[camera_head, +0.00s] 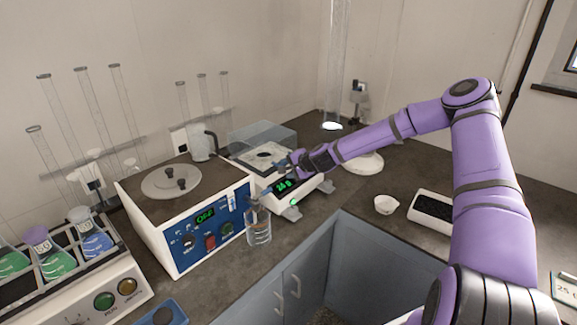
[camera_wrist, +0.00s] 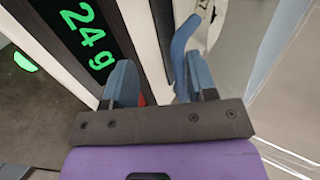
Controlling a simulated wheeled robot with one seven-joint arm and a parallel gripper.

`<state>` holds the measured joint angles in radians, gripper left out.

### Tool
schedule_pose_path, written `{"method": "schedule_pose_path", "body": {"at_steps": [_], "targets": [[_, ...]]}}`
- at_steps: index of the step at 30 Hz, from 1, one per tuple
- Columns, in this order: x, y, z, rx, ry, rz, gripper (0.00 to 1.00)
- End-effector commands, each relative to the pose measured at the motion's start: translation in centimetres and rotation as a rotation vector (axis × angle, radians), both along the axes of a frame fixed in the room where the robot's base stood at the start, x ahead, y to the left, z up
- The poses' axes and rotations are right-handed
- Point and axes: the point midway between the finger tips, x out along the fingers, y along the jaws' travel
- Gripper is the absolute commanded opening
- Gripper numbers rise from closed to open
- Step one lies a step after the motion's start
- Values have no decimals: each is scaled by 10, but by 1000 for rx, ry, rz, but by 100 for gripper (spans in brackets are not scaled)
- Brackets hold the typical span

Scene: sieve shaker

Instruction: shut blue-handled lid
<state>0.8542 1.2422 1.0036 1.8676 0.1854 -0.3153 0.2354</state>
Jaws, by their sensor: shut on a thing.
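A balance (camera_head: 312,187) with a green lit display stands on the dark counter, right of the blue-fronted machine. A see-through lid (camera_head: 262,136) shows over its back part; I cannot tell its exact angle. My gripper (camera_head: 291,163) is at the front edge of the balance, above the display. In the wrist view, a curved blue handle (camera_wrist: 184,48) rises between the fingers of my gripper (camera_wrist: 160,78), against the right finger. The display (camera_wrist: 90,35) reads 24 g. The handle's lower end is hidden by the fingers.
The blue-fronted machine (camera_head: 205,232) stands close on the left, with a glass beaker (camera_head: 258,228) at its front right. A small white bowl (camera_head: 385,205) and a dark-topped tray (camera_head: 432,209) lie to the right. Tall glass tubes stand at the wall.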

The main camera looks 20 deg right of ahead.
Motion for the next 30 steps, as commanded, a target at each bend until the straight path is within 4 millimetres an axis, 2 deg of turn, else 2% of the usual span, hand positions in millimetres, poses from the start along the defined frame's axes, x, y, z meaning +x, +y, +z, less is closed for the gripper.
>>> {"method": "schedule_pose_path", "body": {"at_steps": [1,8,21,30], "targets": [[-4,2,-5,1,10,6,38],[-8,-2,-1,-1,9,5,38],[-61,-31,43,-2,2,1,38],[-80,-40,58,1,1,2,38]]}}
